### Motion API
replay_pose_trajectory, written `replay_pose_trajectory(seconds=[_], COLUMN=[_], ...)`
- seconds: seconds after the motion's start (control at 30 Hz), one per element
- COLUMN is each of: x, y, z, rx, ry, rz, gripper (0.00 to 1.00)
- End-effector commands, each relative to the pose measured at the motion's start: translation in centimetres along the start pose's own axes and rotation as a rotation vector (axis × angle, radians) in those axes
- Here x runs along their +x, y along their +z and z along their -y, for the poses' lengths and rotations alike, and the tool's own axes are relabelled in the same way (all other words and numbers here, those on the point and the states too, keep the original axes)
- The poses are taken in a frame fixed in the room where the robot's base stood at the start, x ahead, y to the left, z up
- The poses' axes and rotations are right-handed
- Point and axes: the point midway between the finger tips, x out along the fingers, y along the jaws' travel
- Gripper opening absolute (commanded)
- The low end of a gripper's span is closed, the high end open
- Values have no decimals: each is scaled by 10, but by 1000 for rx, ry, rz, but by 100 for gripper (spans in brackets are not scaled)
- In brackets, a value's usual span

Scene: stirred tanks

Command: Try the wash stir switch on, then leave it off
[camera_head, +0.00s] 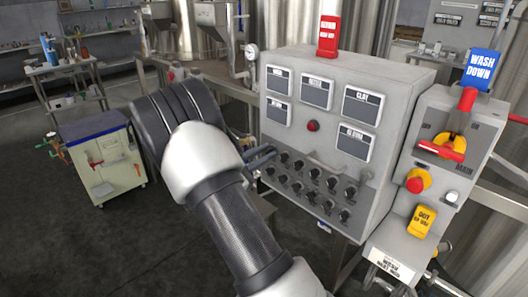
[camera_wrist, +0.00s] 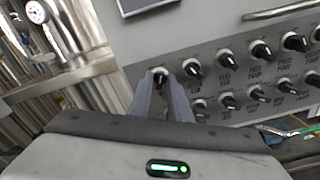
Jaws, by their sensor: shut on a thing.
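My gripper (camera_head: 262,157) reaches the left end of the switch rows on the grey control panel (camera_head: 398,85). In the wrist view my gripper (camera_wrist: 163,84) has its fingers closed around the leftmost upper switch knob (camera_wrist: 159,72), a black knob on a pale collar. The fingers cover most of this knob and its label, so I cannot read its name or tell its setting. The closest neighbour is another black knob (camera_wrist: 193,68) to its right. Its label is partly hidden by a finger.
Two rows of similar knobs run to the right, including one in the upper row (camera_wrist: 227,60). A red button (camera_head: 313,126) sits above them. At right are a yellow-and-red main switch (camera_head: 442,148) and an emergency stop (camera_head: 417,181). A cart (camera_head: 103,160) stands at left.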

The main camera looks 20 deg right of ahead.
Motion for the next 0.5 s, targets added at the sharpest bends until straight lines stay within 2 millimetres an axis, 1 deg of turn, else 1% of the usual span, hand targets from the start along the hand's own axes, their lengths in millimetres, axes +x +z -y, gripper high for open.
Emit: replay_pose_trajectory(seconds=[0.03,0.13,0.5], x=[-1,-1,-1], y=[3,4,4], z=[-2,-2,-2], rx=[-30,-105,-450], ry=[0,0,2], rz=[0,0,-1], gripper=[0,0,0])
